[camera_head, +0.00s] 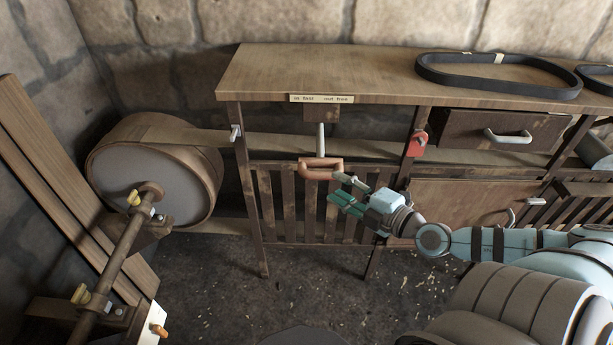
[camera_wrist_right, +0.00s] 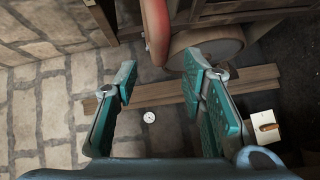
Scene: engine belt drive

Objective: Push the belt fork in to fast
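The belt fork has a copper-coloured handle (camera_head: 320,174) on a pale rod (camera_head: 320,140) that comes from under the bench top. A label (camera_head: 321,98) above it reads "in fast" and "out free". My right gripper (camera_head: 341,189) is open and empty, just right of and slightly below the handle in the head view. In the right wrist view the reddish handle (camera_wrist_right: 155,32) shows ahead of my open right gripper (camera_wrist_right: 161,80), roughly between the fingers in the picture; I see no contact. My left gripper is not in view.
A flat belt (camera_head: 270,147) runs from the big pulley (camera_head: 140,178) under the bench (camera_head: 310,72). A red knob (camera_head: 416,144) sits on a post right of the handle. A slatted panel (camera_head: 275,210) stands below. A black belt loop (camera_head: 500,88) lies on top.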

